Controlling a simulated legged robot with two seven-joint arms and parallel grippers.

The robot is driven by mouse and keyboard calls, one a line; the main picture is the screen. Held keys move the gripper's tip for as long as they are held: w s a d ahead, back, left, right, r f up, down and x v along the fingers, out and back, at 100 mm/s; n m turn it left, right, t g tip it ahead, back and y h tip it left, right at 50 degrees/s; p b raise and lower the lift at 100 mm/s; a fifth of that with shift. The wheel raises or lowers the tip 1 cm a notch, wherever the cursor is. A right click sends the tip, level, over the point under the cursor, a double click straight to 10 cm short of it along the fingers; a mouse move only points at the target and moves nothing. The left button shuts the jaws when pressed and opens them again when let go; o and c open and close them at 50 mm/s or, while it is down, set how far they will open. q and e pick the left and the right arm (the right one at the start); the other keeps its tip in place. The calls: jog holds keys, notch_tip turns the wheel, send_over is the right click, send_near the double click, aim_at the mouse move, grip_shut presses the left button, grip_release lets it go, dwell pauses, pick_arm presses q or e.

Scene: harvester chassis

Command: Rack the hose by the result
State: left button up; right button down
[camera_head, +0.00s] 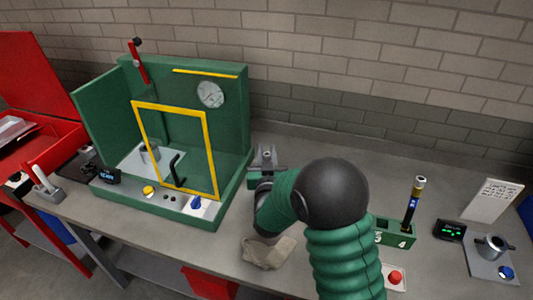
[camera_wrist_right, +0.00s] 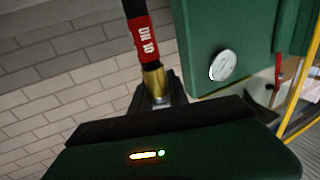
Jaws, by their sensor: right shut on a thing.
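My right gripper (camera_head: 266,160) is shut on a hose with a black body, a red band marked "DN 10" and a brass end (camera_wrist_right: 152,80), seen close in the right wrist view. The gripper is just right of the green test cabinet (camera_head: 243,150), above the bench. The held hose is hard to make out in the head view. A green rack (camera_head: 403,232) stands at the right, partly hidden by my arm. Another hose with a blue band and brass top (camera_head: 412,203) stands upright in it. A dark display with green text (camera_head: 450,230) sits beside the rack. My left gripper is not in view.
The cabinet has a yellow-framed guard (camera_head: 210,150), a gauge (camera_head: 210,94) and a red lever (camera_head: 138,62). A crumpled cloth (camera_head: 268,252), a red button (camera_head: 395,277), a metal cup fixture (camera_head: 490,247) and a sign (camera_head: 493,199) are on the bench. A red toolbox (camera_head: 40,140) stands left.

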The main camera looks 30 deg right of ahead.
jog(key=shift+f, duration=0.25)
jog(key=shift+r, duration=0.1)
jog(key=c, duration=1.2)
grip_release()
